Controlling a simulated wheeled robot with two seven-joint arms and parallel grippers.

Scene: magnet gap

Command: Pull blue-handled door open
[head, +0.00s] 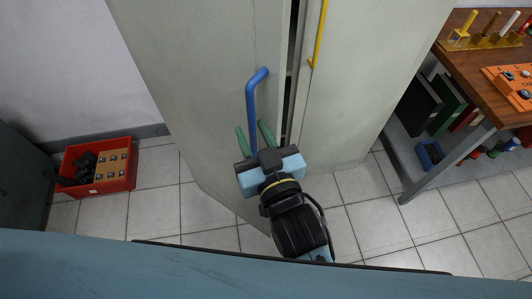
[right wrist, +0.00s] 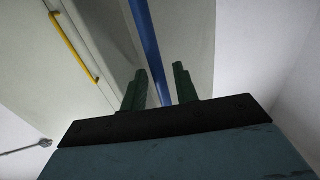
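The blue handle (head: 252,100) is an upright bar on the left door (head: 205,75) of a pale grey cabinet. A narrow dark gap shows between this door and the right door (head: 350,80). My right gripper (head: 253,128) has its two green fingers spread on either side of the handle's lower part. In the right wrist view, the blue handle (right wrist: 150,45) runs between the open fingers (right wrist: 160,82), with some space visible beside it. Whether either finger touches it I cannot tell. The handle's lower end is hidden by the gripper. My left gripper is out of view.
A yellow handle (head: 319,35) is on the right door. A red crate (head: 98,189) with dark items stands on the floor at left. A wooden-topped workbench (head: 462,65) with tools and a lower shelf is at right. Tiled floor in front of the cabinet is clear.

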